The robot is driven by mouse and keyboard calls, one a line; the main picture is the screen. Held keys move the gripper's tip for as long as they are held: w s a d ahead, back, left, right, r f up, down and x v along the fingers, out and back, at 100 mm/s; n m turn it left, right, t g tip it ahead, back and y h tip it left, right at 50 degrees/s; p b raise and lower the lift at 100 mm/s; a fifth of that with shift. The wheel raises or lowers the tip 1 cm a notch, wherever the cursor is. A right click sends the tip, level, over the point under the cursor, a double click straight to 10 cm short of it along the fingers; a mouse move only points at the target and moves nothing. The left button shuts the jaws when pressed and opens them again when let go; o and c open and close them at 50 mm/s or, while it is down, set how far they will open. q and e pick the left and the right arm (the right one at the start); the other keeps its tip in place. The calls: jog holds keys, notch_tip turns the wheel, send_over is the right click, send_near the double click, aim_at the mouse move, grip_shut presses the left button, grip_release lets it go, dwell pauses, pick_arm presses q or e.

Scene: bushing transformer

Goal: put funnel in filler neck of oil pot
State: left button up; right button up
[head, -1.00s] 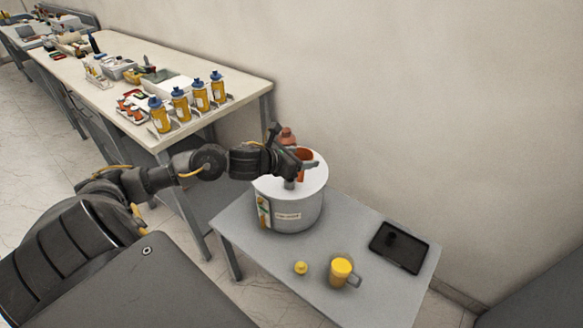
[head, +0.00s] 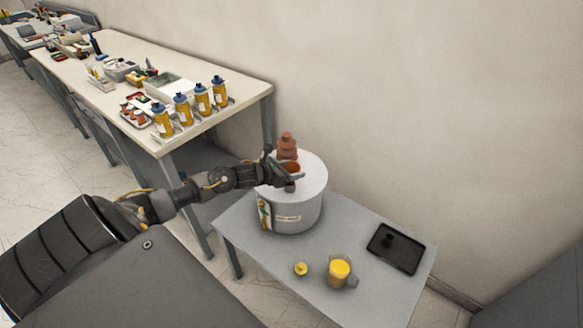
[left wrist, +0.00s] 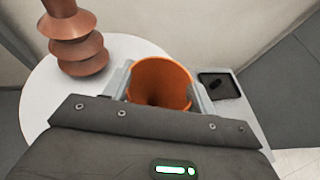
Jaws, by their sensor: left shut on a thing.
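The oil pot (head: 290,207) is a white and grey drum standing on a small grey table. A brown ribbed bushing (head: 287,146) rises from its lid and also shows in the left wrist view (left wrist: 78,42). My left gripper (head: 291,180) is over the lid, shut on the orange funnel (left wrist: 160,84). In the left wrist view the funnel's wide mouth faces the camera between the two fingers. In the head view the funnel (head: 292,167) is partly covered by the gripper. The filler neck is hidden, so I cannot tell whether the spout is in it. My right gripper is not in view.
The grey table (head: 250,252) also holds a yellow cap (head: 301,269), a mug of yellow liquid (head: 340,272) and a black tray (head: 396,249) with a small dark part. A long workbench (head: 210,128) with several yellow bottles stands left. The wall is close behind.

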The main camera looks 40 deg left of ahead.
pick_arm(q)
jog(key=shift+f, duration=0.1)
jog(key=shift+f, duration=0.1)
jog(key=shift+f+b, duration=0.15)
jog(key=shift+b, duration=0.2)
jog(key=o, duration=1)
jog(key=shift+c, duration=0.2)
jog(key=shift+r, duration=0.2)
jog(key=shift+s+r+p, duration=0.1)
jog(key=shift+p, duration=0.2)
jog(key=b+v, duration=0.1)
jog(key=v, duration=1)
jog(key=shift+s+b, duration=0.4)
